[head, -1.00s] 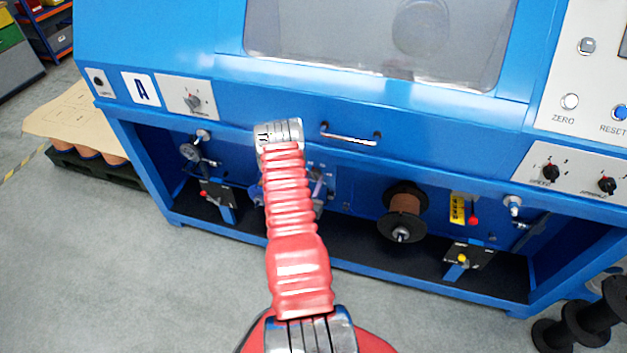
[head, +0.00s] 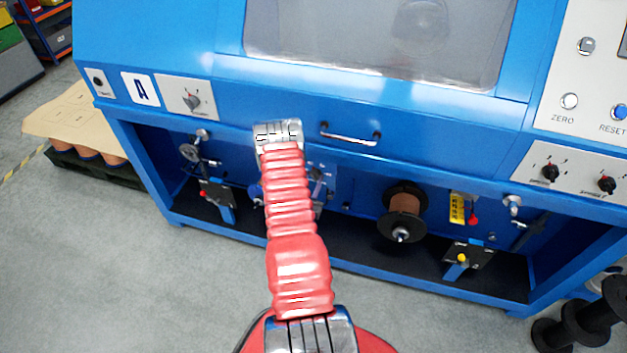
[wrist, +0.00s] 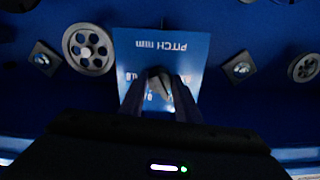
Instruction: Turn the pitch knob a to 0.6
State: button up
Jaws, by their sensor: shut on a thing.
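The pitch knob (wrist: 158,84) is a dark pointer knob on a blue plate (wrist: 190,62) marked PITCH mm, which appears upside down in the wrist view. My gripper (wrist: 161,90) is shut on the knob, one dark finger on each side. Parts of the scale figures show beside the fingers; the fingers cover the rest, and I cannot read the exact setting. In the head view my red arm reaches toward the blue machine's open lower bay, and the arm hides my gripper and the knob.
In the wrist view a spoked pulley (wrist: 89,49) is left of the plate; another wheel (wrist: 304,68) is at far right. In the head view a handle (head: 350,134) is on the machine front, and a copper wire spool (head: 405,205) is right of my arm.

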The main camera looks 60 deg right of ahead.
jog(key=shift+w+m, duration=0.15)
jog(key=shift+m, duration=0.15)
jog(key=m, duration=0.9)
jog(key=shift+a+m, duration=0.1)
jog(key=shift+m, duration=0.3)
jog(key=o, duration=1.1)
jog(key=a, duration=0.4)
jog(key=s+a, duration=0.1)
jog(key=a, duration=0.4)
jog(key=s+a, duration=0.1)
jog(key=a, duration=0.3)
jog(key=shift+s+a, duration=0.1)
jog(key=shift+a, duration=0.2)
